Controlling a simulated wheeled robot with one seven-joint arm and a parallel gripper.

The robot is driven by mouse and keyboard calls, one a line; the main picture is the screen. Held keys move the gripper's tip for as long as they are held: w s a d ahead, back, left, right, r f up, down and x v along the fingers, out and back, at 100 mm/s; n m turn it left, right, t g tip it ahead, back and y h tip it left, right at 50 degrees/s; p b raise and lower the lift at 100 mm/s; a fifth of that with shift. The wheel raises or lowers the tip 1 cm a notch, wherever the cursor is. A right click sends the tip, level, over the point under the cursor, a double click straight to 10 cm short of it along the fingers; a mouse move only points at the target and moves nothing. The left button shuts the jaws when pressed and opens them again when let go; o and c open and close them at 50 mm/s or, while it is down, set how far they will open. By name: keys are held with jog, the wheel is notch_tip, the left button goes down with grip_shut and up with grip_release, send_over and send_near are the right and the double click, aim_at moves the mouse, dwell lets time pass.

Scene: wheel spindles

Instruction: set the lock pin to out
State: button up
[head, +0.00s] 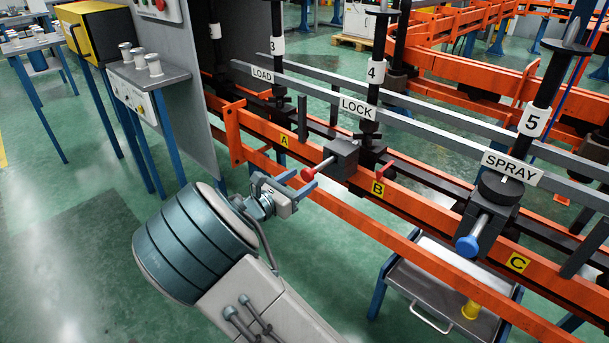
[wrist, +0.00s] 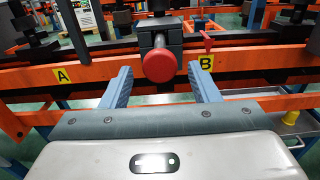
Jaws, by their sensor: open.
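The lock pin has a round red knob (head: 308,174) on a bright shaft. The shaft sticks out of a dark block (head: 342,158) under the LOCK sign (head: 356,108), on the orange rail between labels A and B. In the wrist view the red knob (wrist: 159,66) faces me, near the middle between my fingertips. My gripper (head: 277,189) is open and empty, just short of the knob in the head view. Its two blue-grey fingers also show in the wrist view, one on each side below the knob. I see no contact with it.
A small red lever (head: 385,168) stands right of the block, near label B (head: 377,190). A blue-knobbed pin (head: 467,246) sits under the SPRAY sign (head: 512,167). A lower orange rail (head: 400,236) runs in front. Green floor is open at left.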

jog(key=p+v, duration=0.2)
jog(key=v, duration=0.9)
jog(key=shift+a, duration=0.1)
jog(key=s+d+r+m+g+y+p, duration=0.1)
jog(key=s+d+r+m+g+p, duration=0.3)
jog(key=d+r+m+g+p, duration=0.45)
jog(key=s+d+r+m+g+y+p, duration=0.25)
jog(key=d+r+m+p, duration=0.2)
jog(key=d, duration=0.75)
jog(key=s+d+r+m+y+p, duration=0.2)
jog(key=s+r+m+y+p, duration=0.2)
jog(key=s+r+m+p, duration=0.3)
jog(key=s+d+r+m+y+p, duration=0.2)
jog(key=s+r+m+y+p, duration=0.2)
jog(key=r, duration=0.9)
jog(key=s+m+p, duration=0.3)
jog(key=s, duration=0.1)
jog(key=shift+s+d+m, duration=0.25)
jog(key=shift+m, duration=0.15)
jog(key=shift+r+y, duration=0.15)
jog(key=shift+y, duration=0.1)
